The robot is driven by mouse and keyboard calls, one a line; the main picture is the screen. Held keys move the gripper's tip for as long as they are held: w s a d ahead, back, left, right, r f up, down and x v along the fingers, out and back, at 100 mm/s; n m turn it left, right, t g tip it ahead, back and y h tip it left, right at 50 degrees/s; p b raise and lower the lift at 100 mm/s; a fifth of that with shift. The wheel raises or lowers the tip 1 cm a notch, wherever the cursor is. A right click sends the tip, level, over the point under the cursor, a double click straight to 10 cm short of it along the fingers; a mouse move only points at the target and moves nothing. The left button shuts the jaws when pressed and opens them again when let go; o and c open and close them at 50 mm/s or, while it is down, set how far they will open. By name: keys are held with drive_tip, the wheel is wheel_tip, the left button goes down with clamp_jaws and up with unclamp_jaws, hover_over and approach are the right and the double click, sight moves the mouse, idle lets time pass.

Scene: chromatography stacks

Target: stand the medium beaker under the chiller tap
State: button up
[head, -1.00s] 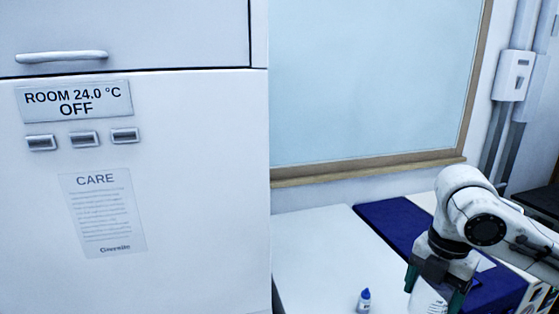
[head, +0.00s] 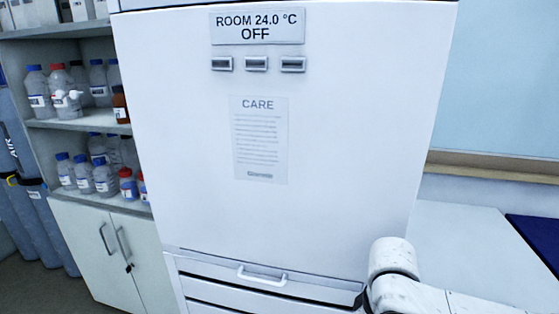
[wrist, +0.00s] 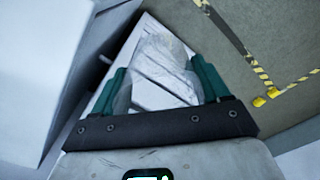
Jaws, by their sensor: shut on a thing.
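In the wrist view my gripper (wrist: 160,82) has its two green fingers shut on a clear glass vessel (wrist: 164,52), which looks like the beaker. White shapes show through it, and its size and markings cannot be read. In the head view only part of my arm shows at the lower right; my gripper and the beaker are out of that view. I see no tap in either current view.
A tall white cabinet (head: 330,140) reading "ROOM 24.0 °C OFF" fills the middle. Shelves (head: 75,124) of bottles and gas cylinders (head: 30,215) stand left. A white bench (head: 460,250) lies right. Yellow-black floor tape (wrist: 260,75) shows in the wrist view.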

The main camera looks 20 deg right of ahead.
drive_tip(key=a+f+m, duration=0.1)
drive_tip(key=a+f, duration=0.1)
drive_tip(key=a, duration=0.1)
drive_tip(key=w+a+f+m+b, duration=0.1)
drive_tip(key=a+f, duration=0.1)
drive_tip(key=a, duration=0.1)
drive_tip(key=w+a+f+m, duration=0.1)
drive_tip(key=a+f, duration=0.2)
drive_tip(key=f, duration=0.3)
drive_tip(key=s+f, duration=0.1)
drive_tip(key=f, duration=0.5)
drive_tip(key=shift+s+a+f, duration=0.2)
drive_tip(key=shift+s+f, duration=0.15)
drive_tip(key=shift+f, duration=0.05)
drive_tip(key=shift+s+f+m, duration=0.1)
drive_tip(key=shift+s+m, duration=0.1)
drive_tip(key=shift+m, duration=0.1)
